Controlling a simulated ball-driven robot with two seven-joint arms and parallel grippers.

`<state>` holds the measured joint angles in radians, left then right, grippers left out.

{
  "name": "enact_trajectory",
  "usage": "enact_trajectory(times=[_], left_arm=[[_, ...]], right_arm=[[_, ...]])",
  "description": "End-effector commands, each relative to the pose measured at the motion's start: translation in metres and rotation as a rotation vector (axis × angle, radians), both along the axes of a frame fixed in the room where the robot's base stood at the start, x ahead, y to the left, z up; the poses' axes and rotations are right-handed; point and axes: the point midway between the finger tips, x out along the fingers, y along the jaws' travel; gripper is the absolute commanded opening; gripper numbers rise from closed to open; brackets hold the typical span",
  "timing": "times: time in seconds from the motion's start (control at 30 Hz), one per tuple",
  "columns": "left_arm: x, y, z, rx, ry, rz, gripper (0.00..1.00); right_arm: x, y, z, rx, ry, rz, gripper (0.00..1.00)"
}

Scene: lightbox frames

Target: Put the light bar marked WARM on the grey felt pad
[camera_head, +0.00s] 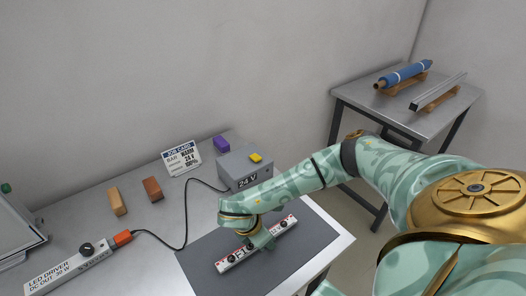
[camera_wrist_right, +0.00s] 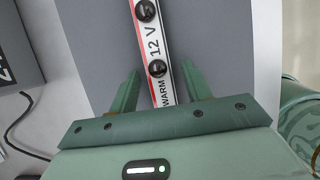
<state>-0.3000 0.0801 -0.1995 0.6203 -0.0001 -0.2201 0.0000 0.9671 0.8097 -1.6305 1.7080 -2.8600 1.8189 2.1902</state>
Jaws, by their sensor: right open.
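The light bar (camera_head: 233,260) is a long white bar with red edging and black round knobs. It lies on the grey felt pad (camera_head: 300,262), slanting across it. In the right wrist view the bar (camera_wrist_right: 152,45) reads "12 V" and "WARM". My right gripper (camera_head: 262,243) is over the middle of the bar. In the wrist view its open fingers (camera_wrist_right: 159,72) stand on either side of the WARM end of the printing, with gaps to the bar. My left gripper is not in view.
A grey 24 V box (camera_head: 236,164) stands behind the pad, cabled to an LED driver (camera_head: 70,268) at left. A job card (camera_head: 181,158) reads WARM, 24 V. Small blocks (camera_head: 117,201) stand nearby. A side table (camera_head: 425,120) holds a blue roll and metal profile.

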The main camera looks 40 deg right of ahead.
Motion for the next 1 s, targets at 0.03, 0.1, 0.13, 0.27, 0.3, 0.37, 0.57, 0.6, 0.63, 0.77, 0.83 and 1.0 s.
enact_trajectory(times=[0.03,0.1,0.13,0.27,0.3,0.37,0.57,0.6,0.63,0.77,0.83,1.0], left_arm=[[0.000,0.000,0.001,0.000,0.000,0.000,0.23],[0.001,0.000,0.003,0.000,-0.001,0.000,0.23],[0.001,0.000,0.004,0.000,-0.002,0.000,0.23],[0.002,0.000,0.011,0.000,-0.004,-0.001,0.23],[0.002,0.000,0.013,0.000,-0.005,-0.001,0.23],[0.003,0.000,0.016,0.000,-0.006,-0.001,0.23],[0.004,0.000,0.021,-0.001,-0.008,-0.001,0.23],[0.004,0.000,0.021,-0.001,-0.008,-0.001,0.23],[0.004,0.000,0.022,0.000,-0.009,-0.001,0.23],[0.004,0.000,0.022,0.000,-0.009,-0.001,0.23],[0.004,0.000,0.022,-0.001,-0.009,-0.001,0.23],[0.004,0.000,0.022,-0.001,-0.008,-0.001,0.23]], right_arm=[[0.000,0.000,0.003,0.000,-0.001,0.000,0.48],[0.001,0.003,0.009,0.001,-0.002,0.000,0.48],[0.002,0.005,0.013,0.001,-0.003,0.001,0.48],[0.003,0.015,0.040,0.001,-0.005,0.001,0.48],[0.003,0.019,0.049,0.002,-0.005,0.002,0.48],[0.004,0.025,0.063,0.002,-0.005,0.002,0.48],[0.005,0.040,0.098,0.001,-0.004,0.002,0.48],[0.006,0.042,0.102,0.001,-0.002,0.000,0.48],[0.006,0.044,0.105,0.001,-0.003,0.000,0.48],[0.005,0.047,0.112,0.000,0.000,-0.001,0.48],[0.005,0.047,0.112,0.000,0.000,0.000,0.48],[0.005,0.047,0.112,0.000,0.000,-0.001,0.48]])
